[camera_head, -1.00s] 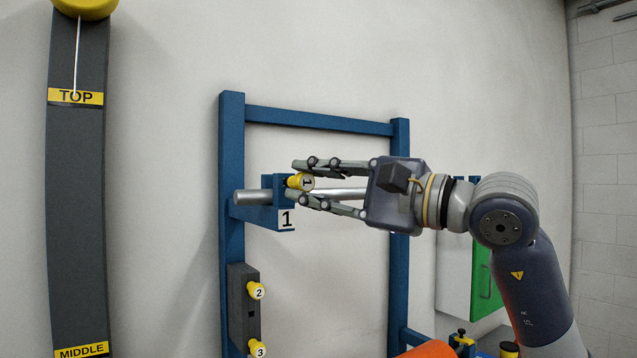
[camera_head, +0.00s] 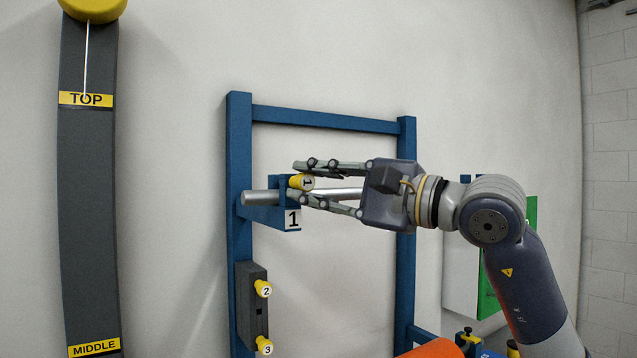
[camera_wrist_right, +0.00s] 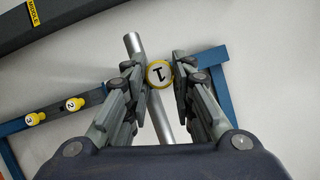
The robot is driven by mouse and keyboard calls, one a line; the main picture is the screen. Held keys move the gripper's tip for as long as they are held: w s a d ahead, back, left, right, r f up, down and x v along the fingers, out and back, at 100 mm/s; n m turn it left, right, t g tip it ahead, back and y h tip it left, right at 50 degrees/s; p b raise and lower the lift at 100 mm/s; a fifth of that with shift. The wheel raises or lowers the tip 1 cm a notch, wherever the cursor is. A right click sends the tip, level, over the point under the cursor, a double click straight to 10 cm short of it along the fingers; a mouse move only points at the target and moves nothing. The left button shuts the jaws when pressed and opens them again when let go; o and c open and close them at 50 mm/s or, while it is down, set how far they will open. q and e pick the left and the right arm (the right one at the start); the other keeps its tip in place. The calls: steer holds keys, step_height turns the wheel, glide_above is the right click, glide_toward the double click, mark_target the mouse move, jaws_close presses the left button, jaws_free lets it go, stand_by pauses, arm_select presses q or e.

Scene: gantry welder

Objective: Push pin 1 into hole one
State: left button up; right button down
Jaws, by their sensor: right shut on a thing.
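Pin 1 has a yellow knob (camera_head: 307,183) with a white face marked 1. It sits at the right side of the blue bracket (camera_head: 262,216) labelled 1, where a grey round bar (camera_head: 258,197) passes. My right gripper (camera_head: 298,181) is shut on the knob, one finger above and one below. In the right wrist view the knob (camera_wrist_right: 159,73) lies between the fingertips, in front of the bar (camera_wrist_right: 134,46). The pin's shaft and hole one are hidden behind the knob and fingers, so I cannot tell how deep the pin is. My left gripper is not in view.
The bracket is on a blue frame (camera_head: 240,130) by a pale wall. Below it a dark holder (camera_head: 250,310) carries pin 2 (camera_head: 263,289) and pin 3 (camera_head: 264,346). A grey strip (camera_head: 88,200) marked TOP and MIDDLE stands left. A green panel (camera_head: 487,302) is right.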

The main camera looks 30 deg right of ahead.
steer(key=c, duration=1.7)
jaws_free()
steer(key=shift+w, duration=0.1)
steer(key=o, duration=0.4)
steer(key=shift+w, duration=0.15)
steer(key=shift+w+a+f, duration=0.15)
steer(key=shift+w, duration=0.2)
steer(key=shift+s+d, duration=0.25)
steer(key=shift+s, duration=0.2)
steer(key=v, duration=1.1)
